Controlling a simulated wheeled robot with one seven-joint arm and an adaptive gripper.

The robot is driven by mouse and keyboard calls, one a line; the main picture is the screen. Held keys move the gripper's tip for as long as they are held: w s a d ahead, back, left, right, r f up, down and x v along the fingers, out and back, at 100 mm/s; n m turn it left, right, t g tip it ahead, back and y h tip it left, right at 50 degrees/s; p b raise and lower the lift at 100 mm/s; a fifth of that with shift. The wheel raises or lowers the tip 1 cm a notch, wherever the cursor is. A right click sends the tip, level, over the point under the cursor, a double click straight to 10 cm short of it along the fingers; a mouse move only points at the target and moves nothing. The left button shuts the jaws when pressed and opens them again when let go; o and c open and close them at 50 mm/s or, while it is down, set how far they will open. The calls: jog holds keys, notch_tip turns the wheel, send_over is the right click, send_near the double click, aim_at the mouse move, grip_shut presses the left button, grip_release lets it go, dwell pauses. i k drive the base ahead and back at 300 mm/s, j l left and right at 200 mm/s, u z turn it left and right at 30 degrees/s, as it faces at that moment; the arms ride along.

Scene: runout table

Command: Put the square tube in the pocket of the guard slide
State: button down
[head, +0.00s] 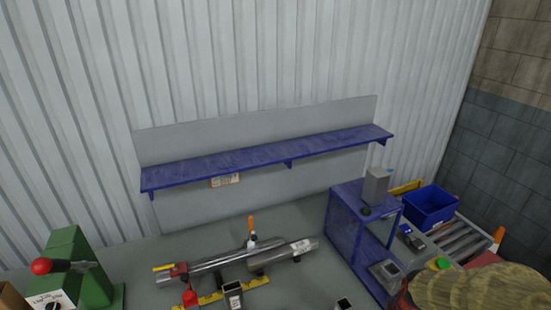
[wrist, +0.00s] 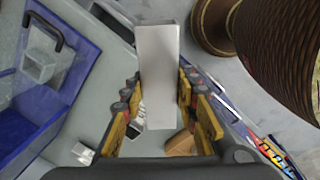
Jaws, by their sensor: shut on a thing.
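My gripper (wrist: 160,78) is shut on a pale grey square tube (wrist: 158,55), with yellow-and-black pads on either side of it. The tube's long face is toward the wrist camera, and it reaches beyond the fingertips. I cannot make out my gripper in the head view. At the left of the wrist view is a blue frame (wrist: 82,75) with a black handle (wrist: 42,28) and a clear grey box (wrist: 42,62). I cannot tell for sure whether this is the guard slide and its pocket. The tube is apart from it.
A brown ribbed object (wrist: 285,50) is close on the right of the wrist view. In the head view, a blue stand (head: 343,230) carries a grey block (head: 377,186). A blue bin (head: 432,205) stands behind rollers (head: 458,240). Clamped pipes (head: 225,262) lie at the middle front.

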aim_at(389, 274)
jog(key=k, duration=1.2)
